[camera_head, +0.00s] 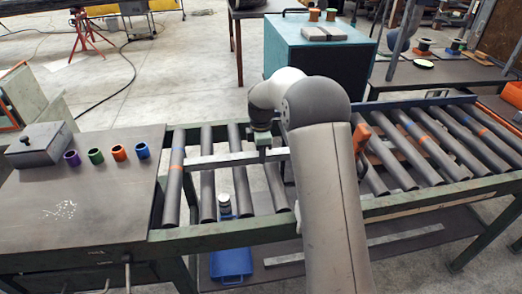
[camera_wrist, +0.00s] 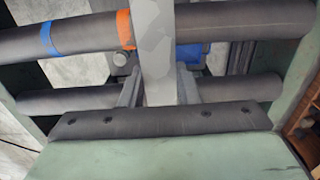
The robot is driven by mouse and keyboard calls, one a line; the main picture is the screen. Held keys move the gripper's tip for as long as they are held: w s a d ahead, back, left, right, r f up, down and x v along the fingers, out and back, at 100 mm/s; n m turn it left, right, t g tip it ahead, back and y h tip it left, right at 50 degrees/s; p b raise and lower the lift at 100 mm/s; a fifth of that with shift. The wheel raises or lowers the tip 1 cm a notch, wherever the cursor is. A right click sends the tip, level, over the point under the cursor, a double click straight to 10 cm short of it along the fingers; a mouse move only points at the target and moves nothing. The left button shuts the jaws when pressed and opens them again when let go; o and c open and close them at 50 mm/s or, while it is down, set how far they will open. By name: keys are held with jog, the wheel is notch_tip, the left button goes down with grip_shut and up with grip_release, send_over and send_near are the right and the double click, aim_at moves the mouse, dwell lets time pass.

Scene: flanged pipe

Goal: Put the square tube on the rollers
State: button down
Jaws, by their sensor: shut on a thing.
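The square tube (camera_head: 222,160) is a long pale grey bar. It lies crosswise over the left rollers (camera_head: 207,190) in the head view, level or nearly so. My gripper (camera_head: 267,153) is shut on it toward its right part, and my arm hides what lies behind. In the wrist view the tube (camera_wrist: 157,50) runs up the picture between the two fingers of my gripper (camera_wrist: 159,88). It passes over a dark roller (camera_wrist: 80,35) with blue and orange bands. I cannot tell whether the tube touches the rollers or hangs just above them.
A dark table (camera_head: 95,215) on the left holds a grey metal box (camera_head: 40,147) and several coloured rings (camera_head: 96,156). A teal cabinet (camera_head: 318,60) stands behind the conveyor. An orange-handled tool (camera_head: 362,138) is right of my arm. A blue container (camera_head: 231,263) sits below.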

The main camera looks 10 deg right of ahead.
jog(key=shift+f, duration=0.35)
jog(key=shift+f+b, duration=0.4)
jog(key=shift+f, duration=0.2)
dwell(0.6)
jog(key=c, duration=1)
grip_release()
notch_tip(320, 180, up, 18)
jog(key=shift+f+b, duration=0.25)
jog(key=shift+b, duration=0.2)
jog(key=s+f+m, duration=0.3)
jog(key=s+m, duration=0.2)
jog(key=s, duration=0.7)
jog(key=s+f+m, duration=0.3)
jog(key=s+m, duration=0.3)
jog(key=s, duration=0.7)
jog(key=s+f+m, duration=0.4)
jog(key=s+m, duration=0.2)
jog(key=s, duration=0.6)
jog(key=shift+s+a, duration=0.25)
jog(key=shift+s, duration=0.15)
